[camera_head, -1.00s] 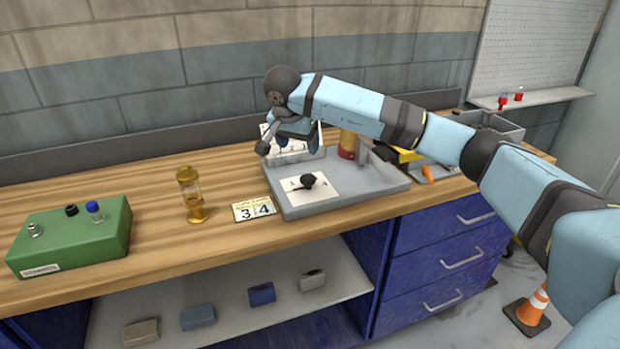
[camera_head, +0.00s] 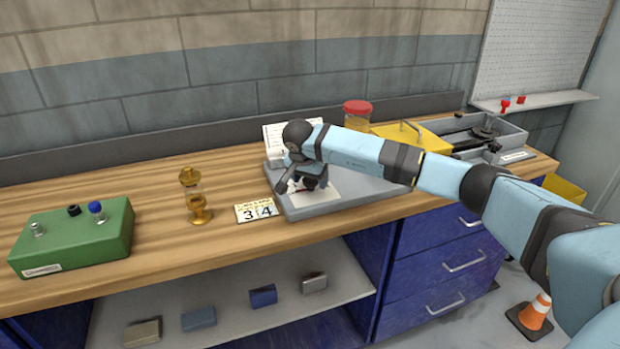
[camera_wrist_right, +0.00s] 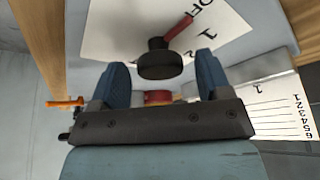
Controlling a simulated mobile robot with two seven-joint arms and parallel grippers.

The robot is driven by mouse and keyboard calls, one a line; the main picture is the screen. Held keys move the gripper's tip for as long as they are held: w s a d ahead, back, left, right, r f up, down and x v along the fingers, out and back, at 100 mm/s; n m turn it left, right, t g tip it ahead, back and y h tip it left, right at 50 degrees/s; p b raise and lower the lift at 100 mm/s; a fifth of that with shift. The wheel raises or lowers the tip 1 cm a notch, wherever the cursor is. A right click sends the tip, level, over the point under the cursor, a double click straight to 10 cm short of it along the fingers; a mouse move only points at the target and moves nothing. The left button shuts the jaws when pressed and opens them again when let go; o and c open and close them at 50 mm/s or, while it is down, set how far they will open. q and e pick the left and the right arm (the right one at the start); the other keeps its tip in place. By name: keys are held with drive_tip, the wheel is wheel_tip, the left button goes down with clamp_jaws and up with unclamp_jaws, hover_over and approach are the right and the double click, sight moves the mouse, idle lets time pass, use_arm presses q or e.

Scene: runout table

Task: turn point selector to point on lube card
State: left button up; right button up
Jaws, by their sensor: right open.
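The point selector is a dark round knob (camera_wrist_right: 160,60) with a red pointer (camera_wrist_right: 179,29), on a white dial plate (camera_wrist_right: 115,28). In the right wrist view the pointer aims up and right, near the letters OFF. My right gripper (camera_wrist_right: 163,75) is open, with the knob just beyond and between its fingertips; contact cannot be told. In the head view this gripper (camera_head: 303,186) is low over the plate and hides most of the knob. A lined card with numbers (camera_wrist_right: 278,110) stands behind; it shows partly in the head view (camera_head: 276,134). My left gripper is not in view.
The dial sits on a grey tray (camera_head: 335,208). A red-lidded jar (camera_head: 357,114) and yellow case (camera_head: 415,138) stand behind my arm.

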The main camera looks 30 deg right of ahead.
drive_tip(key=c, duration=0.9)
